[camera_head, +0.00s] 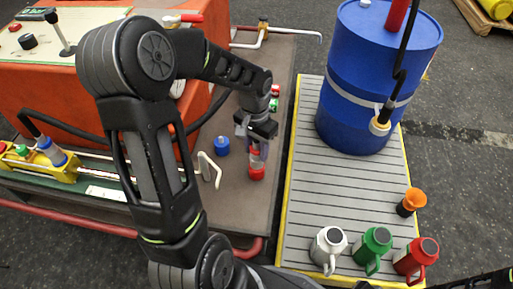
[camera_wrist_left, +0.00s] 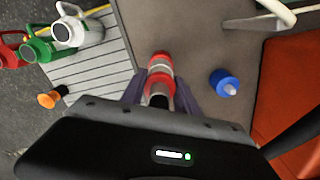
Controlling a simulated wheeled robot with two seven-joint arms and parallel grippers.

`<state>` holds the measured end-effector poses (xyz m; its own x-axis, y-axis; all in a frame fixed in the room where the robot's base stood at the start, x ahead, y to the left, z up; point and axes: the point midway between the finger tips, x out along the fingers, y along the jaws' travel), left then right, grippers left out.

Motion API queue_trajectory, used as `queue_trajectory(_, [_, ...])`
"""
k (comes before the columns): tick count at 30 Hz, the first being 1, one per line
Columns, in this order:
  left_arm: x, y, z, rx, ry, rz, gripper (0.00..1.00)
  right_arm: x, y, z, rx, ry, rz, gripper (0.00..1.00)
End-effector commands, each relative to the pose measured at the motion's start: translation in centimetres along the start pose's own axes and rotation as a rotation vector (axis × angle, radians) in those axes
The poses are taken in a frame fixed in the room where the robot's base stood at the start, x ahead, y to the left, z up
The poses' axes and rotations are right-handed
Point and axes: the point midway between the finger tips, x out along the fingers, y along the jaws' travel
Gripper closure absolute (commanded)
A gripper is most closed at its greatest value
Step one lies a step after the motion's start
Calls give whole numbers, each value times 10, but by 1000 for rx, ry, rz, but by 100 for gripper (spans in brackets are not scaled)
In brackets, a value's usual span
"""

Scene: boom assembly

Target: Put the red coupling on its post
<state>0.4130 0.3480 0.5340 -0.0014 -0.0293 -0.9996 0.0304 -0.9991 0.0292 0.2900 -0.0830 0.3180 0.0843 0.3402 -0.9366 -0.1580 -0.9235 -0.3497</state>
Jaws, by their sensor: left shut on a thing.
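My left gripper (camera_head: 257,147) is shut on the red coupling (camera_head: 255,156), a silver sleeve with a red band, held upright over the brown bench top. A red post base (camera_head: 257,174) is directly below it. In the left wrist view, the coupling (camera_wrist_left: 160,77) sits between the fingers, with the red base (camera_wrist_left: 160,58) lined up just beyond it. I cannot tell whether the coupling is around the post or just above it. A blue post base (camera_head: 222,145) stands apart to the left.
A bent white rod (camera_head: 209,165) stands left of the gripper. Green (camera_head: 273,104) and red (camera_head: 275,89) pieces are behind it. A blue drum (camera_head: 365,90) and several jugs, including a green one (camera_head: 375,242), stand on the slatted platform (camera_head: 310,190) to the right.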

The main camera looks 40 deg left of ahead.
Motion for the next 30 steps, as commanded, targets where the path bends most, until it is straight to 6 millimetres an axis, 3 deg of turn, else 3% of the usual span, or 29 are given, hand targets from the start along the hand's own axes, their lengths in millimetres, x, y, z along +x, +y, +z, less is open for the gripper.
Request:
queue_trajectory(14, [10, 0, 0, 0, 1, 0, 100, 7, 2, 0, 0, 0, 0, 100])
queue_trajectory(15, [9, 0, 0, 0, 1, 0, 61, 6, 2, 0, 0, 0, 0, 100])
queue_trajectory(18, [9, 0, 0, 0, 1, 0, 54, 6, 2, 0, 0, 0, 0, 100])
queue_trajectory(30, [2, 0, 0, 0, 0, 0, 54, 0, 0, 0, 1, 1, 0, 100])
